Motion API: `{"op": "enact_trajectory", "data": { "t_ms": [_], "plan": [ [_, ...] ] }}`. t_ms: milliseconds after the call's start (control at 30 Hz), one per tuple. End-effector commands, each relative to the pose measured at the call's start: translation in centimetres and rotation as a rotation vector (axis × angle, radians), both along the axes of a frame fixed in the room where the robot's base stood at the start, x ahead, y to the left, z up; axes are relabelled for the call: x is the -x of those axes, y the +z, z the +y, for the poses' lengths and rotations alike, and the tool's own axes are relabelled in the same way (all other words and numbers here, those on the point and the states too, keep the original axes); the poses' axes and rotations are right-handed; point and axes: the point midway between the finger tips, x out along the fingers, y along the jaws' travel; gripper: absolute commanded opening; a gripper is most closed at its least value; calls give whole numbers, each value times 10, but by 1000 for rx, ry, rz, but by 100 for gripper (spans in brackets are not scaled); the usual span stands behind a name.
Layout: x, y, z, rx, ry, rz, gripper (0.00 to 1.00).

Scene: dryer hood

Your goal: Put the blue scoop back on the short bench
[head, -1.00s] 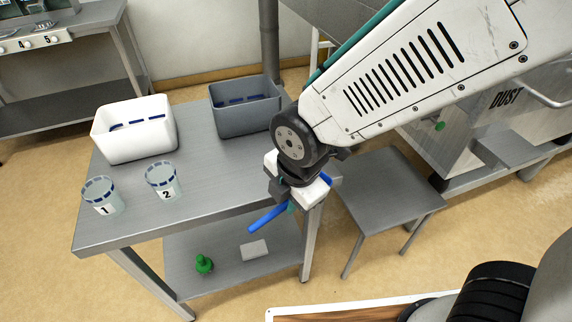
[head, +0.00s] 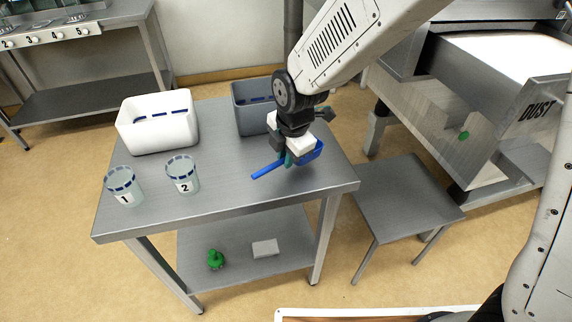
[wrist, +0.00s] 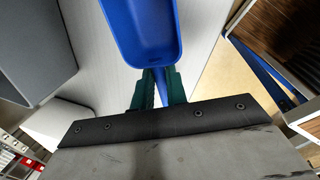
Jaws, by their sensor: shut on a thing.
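The blue scoop (head: 309,152) is in my gripper (head: 291,159), above the right part of the taller metal table (head: 235,185). Its handle points left and its bowl is to the right in the head view. In the wrist view the scoop bowl (wrist: 144,30) lies beyond the green fingers of my gripper (wrist: 157,88), which are closed on the handle. The short bench (head: 408,196) is a low grey metal stool to the right of the table. Its top is bare.
A white bin (head: 158,134), a grey bin (head: 252,118), cup 1 (head: 124,187) and cup 2 (head: 183,175) stand on the table. A green object (head: 215,259) and a grey block (head: 265,248) lie on its lower shelf. The dust cabinet (head: 490,120) stands behind the bench.

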Motion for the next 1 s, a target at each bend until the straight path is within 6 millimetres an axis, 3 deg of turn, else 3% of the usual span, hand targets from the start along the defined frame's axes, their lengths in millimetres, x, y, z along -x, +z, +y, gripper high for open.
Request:
{"op": "enact_trajectory", "data": {
  "t_ms": [100,200,533,567,633,1000],
  "plan": [
    [3,-23,-1,4,0,7,0],
    [2,-32,-1,3,0,5,0],
    [2,-35,-1,2,0,4,0],
    [2,-35,-1,1,0,3,17],
    [2,-35,-1,2,0,2,36],
    [2,-29,-1,2,0,2,36]
  ]
}}
